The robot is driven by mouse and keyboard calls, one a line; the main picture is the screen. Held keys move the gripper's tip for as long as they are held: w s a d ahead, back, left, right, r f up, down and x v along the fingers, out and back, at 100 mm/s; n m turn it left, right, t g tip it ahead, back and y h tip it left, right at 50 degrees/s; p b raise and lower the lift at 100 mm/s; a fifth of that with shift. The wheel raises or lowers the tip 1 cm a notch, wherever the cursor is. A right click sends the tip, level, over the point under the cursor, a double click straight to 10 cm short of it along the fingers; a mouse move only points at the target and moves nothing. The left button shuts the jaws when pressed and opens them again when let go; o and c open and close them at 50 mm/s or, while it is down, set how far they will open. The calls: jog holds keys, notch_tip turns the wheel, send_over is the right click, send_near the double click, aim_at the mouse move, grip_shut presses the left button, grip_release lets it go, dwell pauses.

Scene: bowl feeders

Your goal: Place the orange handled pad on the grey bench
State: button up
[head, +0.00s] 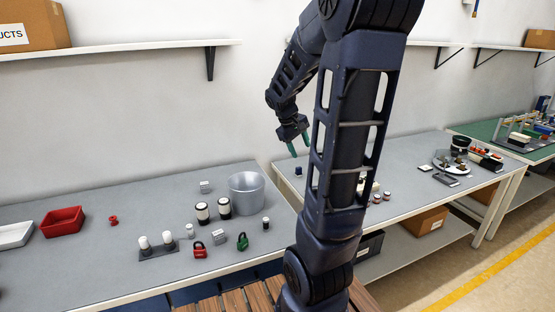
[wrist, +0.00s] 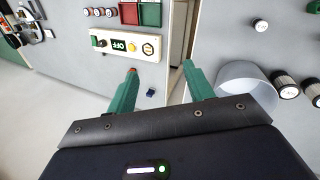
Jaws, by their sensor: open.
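The left grey bench (head: 110,285) and the right grey bench (head: 400,152) stand along the wall. I cannot make out an orange handled pad for certain in either view. A small orange patch (wrist: 8,26) shows at the far left edge of the wrist view, but its shape is unclear. My arm hides part of the right bench in the head view.
A large grey bowl (head: 247,192) stands at the left bench's right end, near black-and-white cylinders (head: 203,213), padlocks and a red tray (head: 62,221). A small dark blue piece (wrist: 151,92) and an OFF panel (wrist: 126,45) lie below the gripper. A green-topped bench (head: 480,130) stands far right.

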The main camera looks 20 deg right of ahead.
jog(key=s+a+r+m+t+y, duration=0.1)
jog(key=s+a+r+t+y, duration=0.1)
jog(key=s+a, duration=0.6)
jog(key=s+a+r+m+t+y, duration=0.1)
jog(key=s+a+r+t+y, duration=0.1)
jog(key=s+a, duration=0.5)
jog(key=shift+s+a+r+m+y, duration=0.3)
jog(key=shift+s+a+r+m, duration=0.1)
jog(key=shift+s+r, duration=0.45)
jog(key=shift+o, duration=0.5)
